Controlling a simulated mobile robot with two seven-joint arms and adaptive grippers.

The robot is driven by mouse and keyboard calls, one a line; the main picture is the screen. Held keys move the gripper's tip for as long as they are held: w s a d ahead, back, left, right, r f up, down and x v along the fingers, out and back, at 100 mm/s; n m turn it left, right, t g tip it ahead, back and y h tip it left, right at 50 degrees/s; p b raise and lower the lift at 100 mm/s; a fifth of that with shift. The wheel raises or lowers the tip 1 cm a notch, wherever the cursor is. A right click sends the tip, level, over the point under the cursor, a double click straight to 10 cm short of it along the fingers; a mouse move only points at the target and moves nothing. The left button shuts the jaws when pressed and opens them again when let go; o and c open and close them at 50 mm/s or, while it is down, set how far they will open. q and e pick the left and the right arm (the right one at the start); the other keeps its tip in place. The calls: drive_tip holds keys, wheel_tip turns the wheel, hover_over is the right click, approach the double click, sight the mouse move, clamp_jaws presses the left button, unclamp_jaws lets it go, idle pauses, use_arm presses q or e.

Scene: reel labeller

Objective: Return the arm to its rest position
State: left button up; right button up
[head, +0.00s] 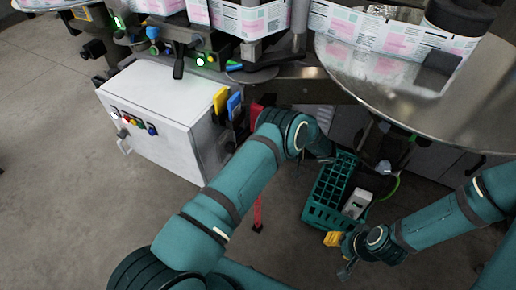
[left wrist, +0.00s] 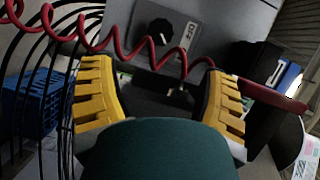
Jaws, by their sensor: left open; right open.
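My left arm (head: 236,170) reaches up from the bottom of the head view and bends near the machine's front. Its gripper cannot be made out there. In the left wrist view my left gripper (left wrist: 160,98) is open, its two yellow ribbed fingers wide apart with nothing gripped between them. A rounded teal surface fills the lower middle of that view. My right gripper (head: 340,254) is at the lower right of the head view, open, beside the near end of the green crate (head: 319,219). Whether it touches the crate cannot be told.
A grey-white device (head: 356,203) is in the crate. A white control cabinet (head: 160,118) stands left and a round metal table (head: 395,85) lies upper right. A red coiled cable (left wrist: 130,45) crosses above the left fingers, before a grey dial panel (left wrist: 165,35). The left floor is clear.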

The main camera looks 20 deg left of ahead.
use_arm(q)
drive_tip(key=shift+w, duration=0.1)
idle(0.5)
drive_tip(key=w+a+f+m+t+h, duration=0.2)
drive_tip(key=w+a+f+t+h, duration=0.25)
drive_tip(key=t, duration=0.75)
drive_tip(key=s+d+f+m+h, duration=0.1)
drive_tip(key=s+d+f+h, duration=0.1)
drive_tip(key=s+d+h, duration=0.95)
drive_tip(key=s+d+r+g+h, duration=0.2)
drive_tip(key=s+d+g+h, duration=0.1)
drive_tip(key=s, duration=1.1)
drive_tip(key=shift+d+m+g+h, duration=0.2)
drive_tip(key=shift+m+g+h, duration=0.3)
drive_tip(key=shift+g, duration=0.4)
